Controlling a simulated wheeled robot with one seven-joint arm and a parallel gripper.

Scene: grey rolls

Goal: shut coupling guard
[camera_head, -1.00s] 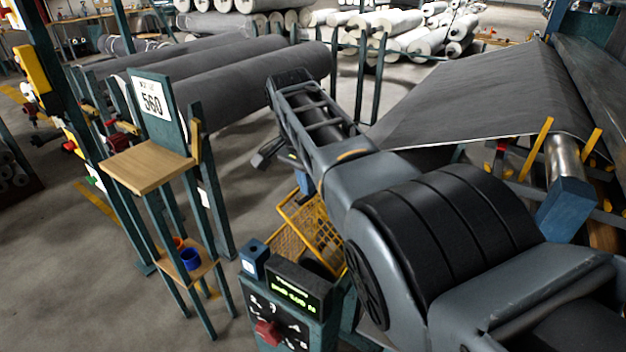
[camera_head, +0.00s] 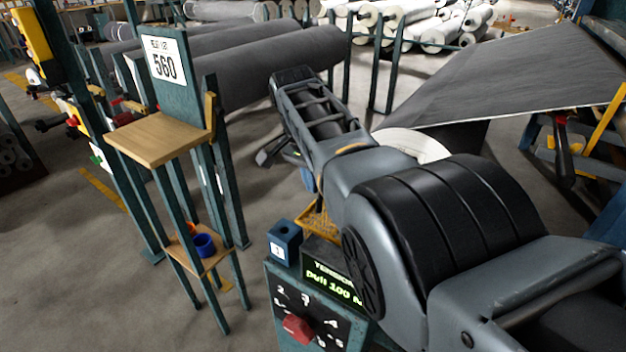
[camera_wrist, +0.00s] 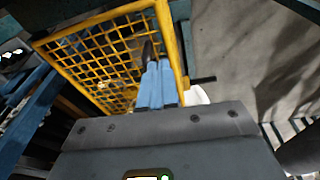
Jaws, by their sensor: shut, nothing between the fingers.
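The coupling guard, a yellow frame with yellow mesh (camera_wrist: 110,55), fills the upper left of the wrist view. In the head view a small part of the guard (camera_head: 318,222) shows behind the control box, the rest hidden by my arm. My gripper (camera_wrist: 158,68) has its blue fingers together with nothing between them. In the wrist view the fingers overlap the guard's right part, beside its right frame bar and close to a dark, handle-like piece (camera_wrist: 149,50). I cannot tell whether they touch the guard.
A control box with a red knob (camera_head: 298,328) stands below my arm. A stand with a wooden shelf (camera_head: 160,138) and a blue cup (camera_head: 204,244) is at the left. A grey sheet (camera_head: 510,80) slopes at the right. Floor shows in the wrist view's upper right.

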